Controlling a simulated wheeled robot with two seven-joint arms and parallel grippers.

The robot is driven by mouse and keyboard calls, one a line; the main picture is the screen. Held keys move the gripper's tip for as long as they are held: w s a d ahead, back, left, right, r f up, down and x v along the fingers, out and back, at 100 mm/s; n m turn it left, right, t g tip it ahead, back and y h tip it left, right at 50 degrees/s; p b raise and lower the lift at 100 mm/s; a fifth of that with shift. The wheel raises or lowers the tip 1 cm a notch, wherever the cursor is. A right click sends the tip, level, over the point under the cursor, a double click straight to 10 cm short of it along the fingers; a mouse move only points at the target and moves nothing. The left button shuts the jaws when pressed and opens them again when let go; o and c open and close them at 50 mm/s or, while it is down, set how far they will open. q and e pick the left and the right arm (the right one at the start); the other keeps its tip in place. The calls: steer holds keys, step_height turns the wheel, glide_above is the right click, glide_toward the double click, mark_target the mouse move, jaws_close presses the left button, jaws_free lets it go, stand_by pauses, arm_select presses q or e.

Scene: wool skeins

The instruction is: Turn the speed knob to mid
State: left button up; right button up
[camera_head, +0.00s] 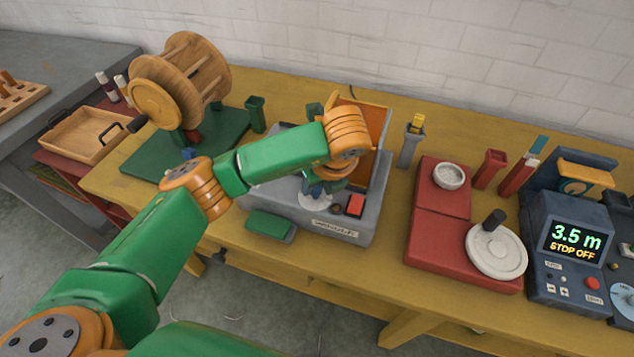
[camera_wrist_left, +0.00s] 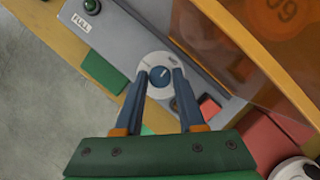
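The speed knob (camera_wrist_left: 160,75) is a small round blue knob with a light pointer mark, set on a white dial (camera_wrist_left: 148,63) on a grey machine (camera_head: 360,232). In the head view the white dial (camera_head: 312,199) shows only partly under my left wrist, and the knob is hidden there. My left gripper (camera_wrist_left: 161,72) is over the dial in the left wrist view, its two blue fingers on either side of the knob. The fingers look apart from the knob, with white dial showing between. My right gripper is not in view.
A red square button (camera_head: 355,205) sits right of the dial, near an orange see-through panel (camera_head: 375,125). A green pad (camera_head: 268,227) lies at the machine's front left. A red base with a crank disc (camera_head: 497,250) and a display box (camera_head: 575,240) stand further right.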

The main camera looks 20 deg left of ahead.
arm_select(q)
steer(key=o, duration=0.3)
steer(key=shift+d+r, duration=0.1)
steer(key=shift+r, duration=0.25)
steer(key=p+v, duration=0.2)
steer(key=v, duration=0.4)
steer(key=shift+s+r, duration=0.1)
steer(key=shift+r, duration=0.05)
